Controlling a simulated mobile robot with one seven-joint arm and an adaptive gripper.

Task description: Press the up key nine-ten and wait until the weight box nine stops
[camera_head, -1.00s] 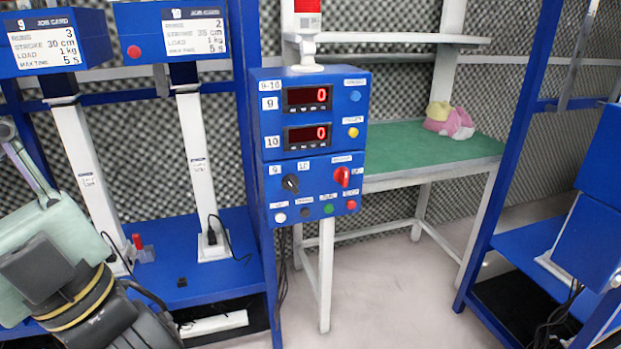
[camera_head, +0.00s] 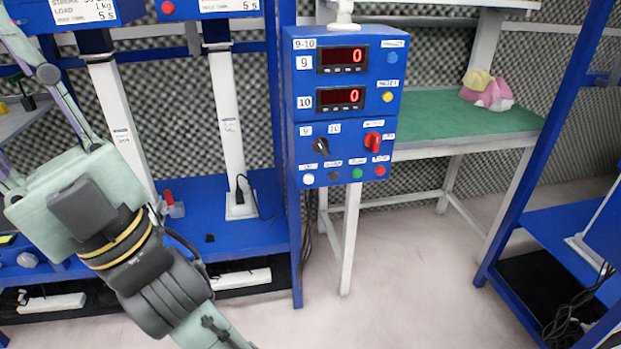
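The blue control box (camera_head: 345,110) labelled 9-10 is right of centre. Its displays, nine (camera_head: 342,59) and ten (camera_head: 340,97), both read 0. Below are a black knob (camera_head: 320,146), a red switch (camera_head: 373,142), and a row of white (camera_head: 308,179), dark (camera_head: 333,177), green (camera_head: 356,173) and red (camera_head: 380,170) buttons. Their small labels are too blurred to read, so I cannot tell which is the up key. The blue box on the left column (camera_head: 122,125), marked 9 earlier, is cut by the top edge. My arm (camera_head: 130,235) is lower left; my gripper is not visible.
A second white column (camera_head: 227,120) stands left of the control box. A green-topped bench (camera_head: 450,117) with a pink and yellow cloth (camera_head: 487,90) is behind right. A blue frame (camera_head: 540,140) stands at the right. The pale floor (camera_head: 400,290) in front is clear.

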